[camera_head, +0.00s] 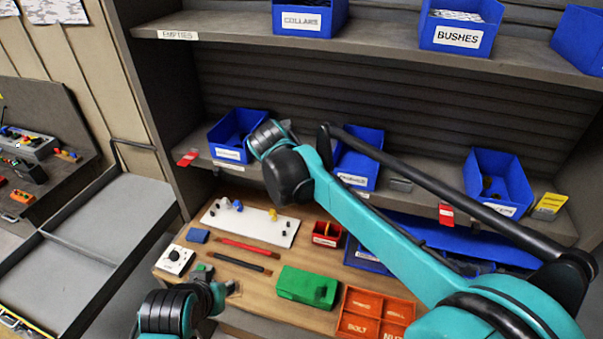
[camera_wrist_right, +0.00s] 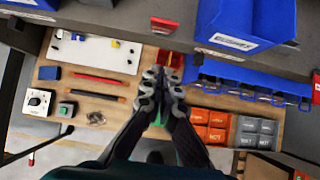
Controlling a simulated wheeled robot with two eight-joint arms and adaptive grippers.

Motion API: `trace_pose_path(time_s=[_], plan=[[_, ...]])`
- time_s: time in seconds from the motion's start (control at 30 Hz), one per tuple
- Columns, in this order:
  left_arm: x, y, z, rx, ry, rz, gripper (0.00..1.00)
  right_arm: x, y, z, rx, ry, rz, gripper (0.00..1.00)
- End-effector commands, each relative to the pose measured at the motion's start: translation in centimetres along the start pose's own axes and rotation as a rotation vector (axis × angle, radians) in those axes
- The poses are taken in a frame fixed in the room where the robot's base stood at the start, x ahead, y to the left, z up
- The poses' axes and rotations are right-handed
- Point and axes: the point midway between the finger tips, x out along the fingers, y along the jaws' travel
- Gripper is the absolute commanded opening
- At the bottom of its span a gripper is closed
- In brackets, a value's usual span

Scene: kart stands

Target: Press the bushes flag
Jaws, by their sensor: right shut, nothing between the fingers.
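The blue bin labelled BUSHES (camera_head: 466,14) stands on the upper shelf at the right in the head view. No flag shows beside it there. Several flags sit along the lower shelf edge: a red one (camera_head: 188,157) at the left, a red one (camera_head: 446,214) at the right and a yellow one (camera_head: 549,206) at the far right. I cannot tell which belongs to bushes. In the right wrist view my right gripper (camera_wrist_right: 161,75) is shut and empty, with a red flag (camera_wrist_right: 163,25) beyond its tips. My left gripper (camera_head: 230,289) is low over the bench's left end; its fingers are unclear.
Blue bins (camera_head: 499,180) stand on the lower shelf. The wooden bench (camera_head: 262,278) below holds a white board (camera_head: 250,222), a green block (camera_head: 307,287), a red box (camera_head: 327,233) and an orange divided tray (camera_head: 376,313). My right arm crosses the shelf front.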

Motion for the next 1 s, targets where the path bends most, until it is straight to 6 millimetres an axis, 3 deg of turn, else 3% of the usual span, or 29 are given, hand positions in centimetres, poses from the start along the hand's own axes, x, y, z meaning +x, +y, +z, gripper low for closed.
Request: trace_pose_path(time_s=[0.2, 0.4, 1.0], plan=[[-0.1, 0.0, -0.2, 0.0, 0.0, 0.0, 0.26, -4.6, 0.1, 0.2, -0.002, -0.001, 0.002, 0.0], [-0.2, 0.0, -0.2, 0.0, 0.001, 0.0, 0.26, -6.7, 0.1, 0.3, 0.0, 0.0, 0.0, 0.0], [0.3, 0.0, 0.1, 0.0, 0.0, 0.0, 0.26, -6.6, -0.6, -0.1, 0.04, 0.003, 0.002, 0.0]])
